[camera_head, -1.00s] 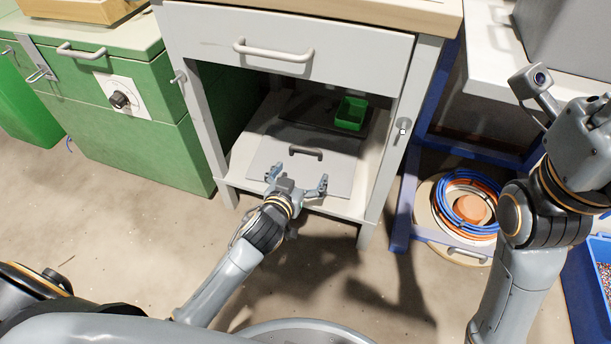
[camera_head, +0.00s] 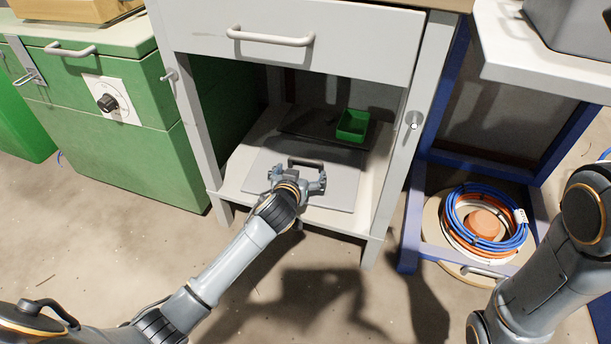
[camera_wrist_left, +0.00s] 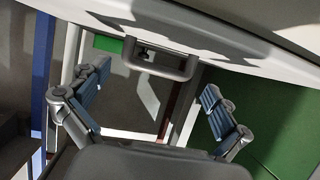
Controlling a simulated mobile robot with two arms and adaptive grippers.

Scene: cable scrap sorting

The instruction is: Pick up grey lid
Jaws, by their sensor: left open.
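The grey lid (camera_head: 333,192) lies flat on the cabinet's lower shelf, with a dark arched handle (camera_head: 306,163) standing up from it. In the left wrist view the lid (camera_wrist_left: 235,50) fills the top, and its handle (camera_wrist_left: 160,68) shows between and beyond the fingers. My left gripper (camera_head: 298,178) is open over the lid, its fingers spread to either side, just in front of the handle. It also shows in the left wrist view (camera_wrist_left: 155,95), with nothing between its fingers. My right gripper is out of view; only its arm shows at the right.
A green bin (camera_head: 352,125) stands on a dark panel (camera_head: 310,125) behind the lid. The drawer (camera_head: 285,40) overhangs the opening, and cabinet legs (camera_head: 402,140) flank it. A green cabinet (camera_head: 120,150) is at left; coiled cables (camera_head: 487,220) lie at right.

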